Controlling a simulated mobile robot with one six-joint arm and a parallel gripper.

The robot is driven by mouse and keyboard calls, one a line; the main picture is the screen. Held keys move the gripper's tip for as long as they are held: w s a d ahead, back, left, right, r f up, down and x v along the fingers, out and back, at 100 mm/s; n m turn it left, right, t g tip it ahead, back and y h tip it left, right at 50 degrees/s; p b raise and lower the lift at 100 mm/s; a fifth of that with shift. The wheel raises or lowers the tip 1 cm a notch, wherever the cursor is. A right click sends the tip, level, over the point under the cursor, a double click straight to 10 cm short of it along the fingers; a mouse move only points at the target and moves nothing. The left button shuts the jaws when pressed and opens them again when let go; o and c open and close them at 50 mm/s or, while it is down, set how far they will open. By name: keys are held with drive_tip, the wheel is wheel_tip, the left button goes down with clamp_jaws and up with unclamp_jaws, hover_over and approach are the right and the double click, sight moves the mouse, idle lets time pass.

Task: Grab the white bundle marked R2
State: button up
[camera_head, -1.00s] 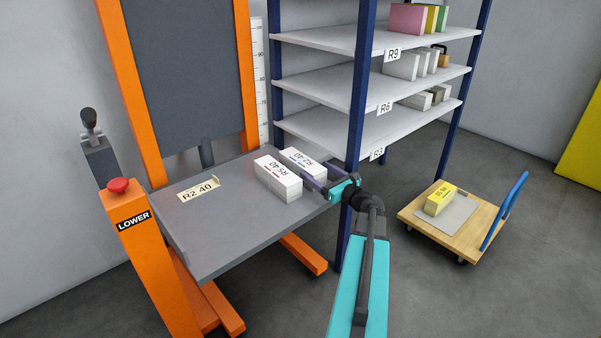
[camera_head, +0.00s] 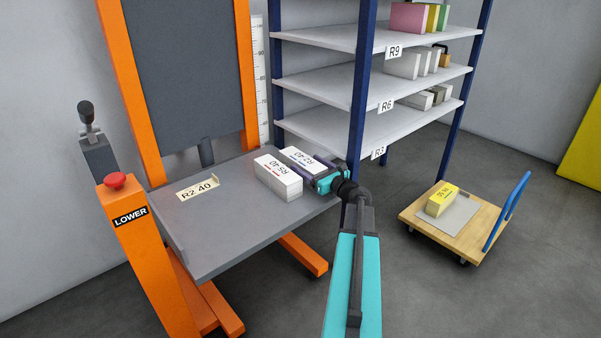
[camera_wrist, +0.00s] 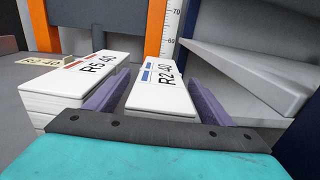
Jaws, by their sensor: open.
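The white bundle marked R2 40 (camera_head: 302,158) lies on the grey lift platform (camera_head: 240,224). In the wrist view the R2 bundle (camera_wrist: 162,92) sits between the two purple fingers of my gripper (camera_wrist: 158,95), one finger along each long side. My gripper (camera_head: 320,172) is open around it; gaps show beside the bundle at the near end. A second white bundle marked R5 40 (camera_head: 278,180) lies just to the left, and it also shows in the wrist view (camera_wrist: 75,85), with the left finger between the two bundles.
A shelf rack (camera_head: 320,88) with a blue post stands close to the right of the platform. An orange lift mast (camera_head: 143,92) rises behind. A tag reading R2 40 (camera_head: 198,188) stands on the platform. A wooden cart (camera_head: 416,217) carries a yellow bundle (camera_head: 441,201).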

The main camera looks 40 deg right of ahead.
drive_tip(key=shift+w, duration=0.5)
drive_tip(key=shift+r, duration=0.15)
clamp_jaws()
